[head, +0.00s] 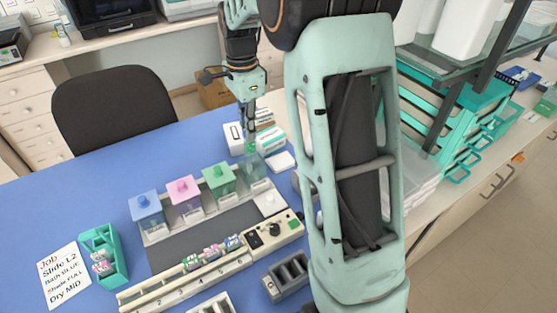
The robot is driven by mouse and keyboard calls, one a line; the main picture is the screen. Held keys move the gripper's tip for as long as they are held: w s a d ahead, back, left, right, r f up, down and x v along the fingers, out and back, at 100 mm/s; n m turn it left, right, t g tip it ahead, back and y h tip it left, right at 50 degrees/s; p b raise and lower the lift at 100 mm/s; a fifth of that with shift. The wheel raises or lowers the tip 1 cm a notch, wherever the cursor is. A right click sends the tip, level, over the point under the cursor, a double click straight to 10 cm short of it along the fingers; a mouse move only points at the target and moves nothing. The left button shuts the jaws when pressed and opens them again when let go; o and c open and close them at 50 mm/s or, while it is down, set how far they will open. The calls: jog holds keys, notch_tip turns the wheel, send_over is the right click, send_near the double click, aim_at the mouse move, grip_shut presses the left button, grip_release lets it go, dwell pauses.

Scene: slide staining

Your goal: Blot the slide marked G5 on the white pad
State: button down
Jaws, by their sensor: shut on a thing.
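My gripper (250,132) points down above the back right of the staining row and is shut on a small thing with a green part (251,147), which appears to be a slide. Its marking is too small to read, so I cannot tell whether it is G5. It hangs just above or behind the clear jar (256,174); the exact gap is unclear. A flat white pad (281,161) lies on the blue table right of the gripper.
Blue (146,212), pink (185,196) and green (218,181) jars stand left of the clear jar. Boxes (270,138) stand behind the gripper. A numbered rack (185,280) holds several slides. A teal holder (103,255) and job card (65,275) lie left. My arm hides the right side.

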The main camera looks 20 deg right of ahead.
dwell(0.5)
jog(key=shift+w+d+f+m+p, duration=0.1)
jog(key=shift+w+d+f+m, duration=0.8)
jog(key=shift+d+f, duration=0.8)
jog(key=shift+w+d+f+m+p, duration=0.15)
jog(key=shift+w+d+f+m, duration=0.4)
jog(key=shift+d+f+m, duration=0.85)
jog(key=shift+w+d+f+m+p, duration=0.1)
jog(key=shift+w+d+f+m, duration=0.65)
jog(key=shift+d+f, duration=1.2)
jog(key=shift+d+f, duration=0.2)
jog(key=shift+s+f, duration=0.15)
notch_tip(320, 180, up, 6)
jog(key=p, duration=0.3)
jog(key=shift+p, duration=0.4)
dwell(0.5)
